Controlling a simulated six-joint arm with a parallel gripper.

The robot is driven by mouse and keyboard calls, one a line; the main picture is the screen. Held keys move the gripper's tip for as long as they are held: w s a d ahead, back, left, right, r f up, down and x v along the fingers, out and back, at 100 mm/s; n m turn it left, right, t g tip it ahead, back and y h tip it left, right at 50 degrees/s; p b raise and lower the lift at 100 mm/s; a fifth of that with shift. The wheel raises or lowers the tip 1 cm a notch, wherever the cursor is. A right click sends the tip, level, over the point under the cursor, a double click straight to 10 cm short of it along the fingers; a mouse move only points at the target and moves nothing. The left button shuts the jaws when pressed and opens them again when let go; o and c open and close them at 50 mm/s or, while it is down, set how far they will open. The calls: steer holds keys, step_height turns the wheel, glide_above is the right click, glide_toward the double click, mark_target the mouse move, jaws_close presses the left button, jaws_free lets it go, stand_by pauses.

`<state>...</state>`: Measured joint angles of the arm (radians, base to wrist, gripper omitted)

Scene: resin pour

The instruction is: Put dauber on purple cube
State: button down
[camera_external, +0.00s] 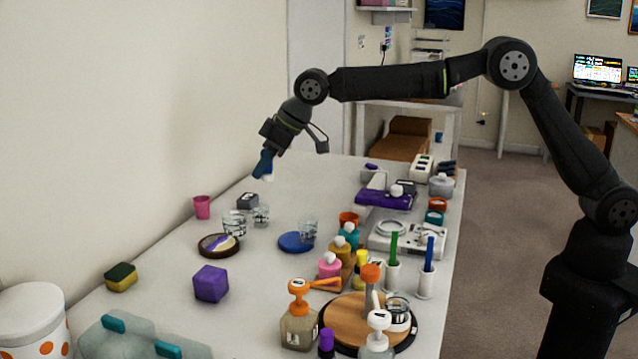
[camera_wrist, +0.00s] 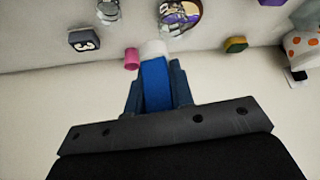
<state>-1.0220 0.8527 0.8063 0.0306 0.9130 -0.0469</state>
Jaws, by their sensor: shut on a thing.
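The purple cube (camera_external: 211,284) sits on the table at the left front, with free table around it. My gripper (camera_external: 264,163) is in the air above the back left of the table, farther back than the cube and higher. It is shut on the dauber, a blue piece with a white end. The dauber (camera_wrist: 155,82) shows between the two dark fingers in the wrist view, white end pointing away from my gripper. In the external view, the fingers hide most of it and its white end (camera_external: 268,177) shows below them.
A pink cup (camera_external: 202,207), a dark box (camera_external: 247,201) and clear glasses (camera_external: 234,224) stand below my gripper. A brown dish (camera_external: 219,245) lies behind the cube. A sponge (camera_external: 121,277) is left of it. Pump bottles (camera_external: 299,328) crowd the front right.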

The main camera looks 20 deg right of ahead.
steer(key=s+a+r+n, duration=0.1)
steer(key=s+a, duration=0.7)
steer(key=a, duration=0.1)
glide_above(205, 272)
steer(key=shift+g, duration=0.3)
step_height(205, 272, down, 7)
steer(key=shift+r, duration=0.15)
steer(key=shift+f, duration=2.05)
steer(key=shift+f, duration=0.2)
steer(key=c, duration=1.3)
jaws_free()
steer(key=shift+o, duration=0.2)
